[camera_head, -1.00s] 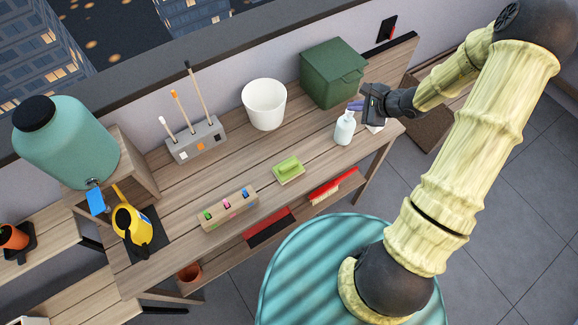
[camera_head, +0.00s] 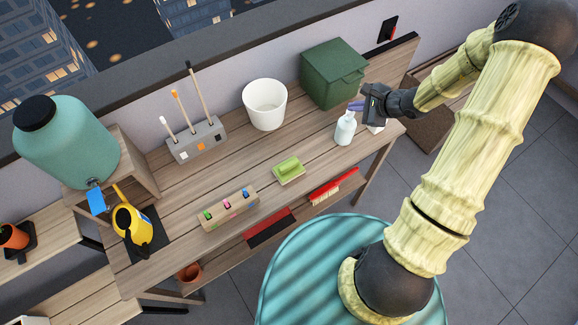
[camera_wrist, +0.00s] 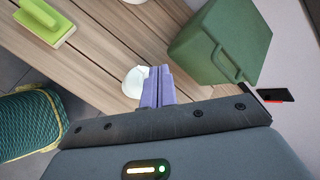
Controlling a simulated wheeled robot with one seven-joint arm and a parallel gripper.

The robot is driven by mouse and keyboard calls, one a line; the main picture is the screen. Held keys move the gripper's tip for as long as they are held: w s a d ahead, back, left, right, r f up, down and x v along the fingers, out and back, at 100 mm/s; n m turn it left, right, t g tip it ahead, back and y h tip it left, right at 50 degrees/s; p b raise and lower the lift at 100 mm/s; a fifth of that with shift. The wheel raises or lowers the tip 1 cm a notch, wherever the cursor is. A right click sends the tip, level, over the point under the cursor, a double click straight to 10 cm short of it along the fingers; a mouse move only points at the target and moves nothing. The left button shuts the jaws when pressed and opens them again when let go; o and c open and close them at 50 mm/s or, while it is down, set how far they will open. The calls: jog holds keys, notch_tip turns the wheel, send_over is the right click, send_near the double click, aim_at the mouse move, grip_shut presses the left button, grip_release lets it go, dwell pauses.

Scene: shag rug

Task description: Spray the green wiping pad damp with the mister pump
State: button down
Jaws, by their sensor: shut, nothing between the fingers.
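The green wiping pad (camera_head: 289,168) lies on the wooden bench near its front edge, green grip upward. It also shows at the top left of the wrist view (camera_wrist: 45,20). The mister pump (camera_head: 344,131), a pale blue-green bottle with a white top, stands upright on the bench to the right of the pad. My gripper (camera_head: 355,104) is over the bottle's top, its purple fingers shut with nothing between them. In the wrist view the fingers (camera_wrist: 157,84) partly hide the white bottle top (camera_wrist: 134,82). I cannot tell whether they touch it.
A green lidded bin (camera_head: 333,75) and a white pot (camera_head: 265,105) stand at the back. A block with coloured clips (camera_head: 228,209), a tool holder (camera_head: 196,142) and a yellow watering can (camera_head: 133,224) are left. A red brush (camera_head: 334,187) hangs at the front edge.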

aim_at(354, 113)
jog(key=shift+f+b, duration=0.5)
jog(key=shift+b, duration=0.3)
jog(key=shift+r, duration=0.2)
dwell(0.4)
jog(key=shift+r, duration=0.4)
jog(key=shift+r+p, duration=2.05)
jog(key=shift+r, duration=0.9)
dwell(0.5)
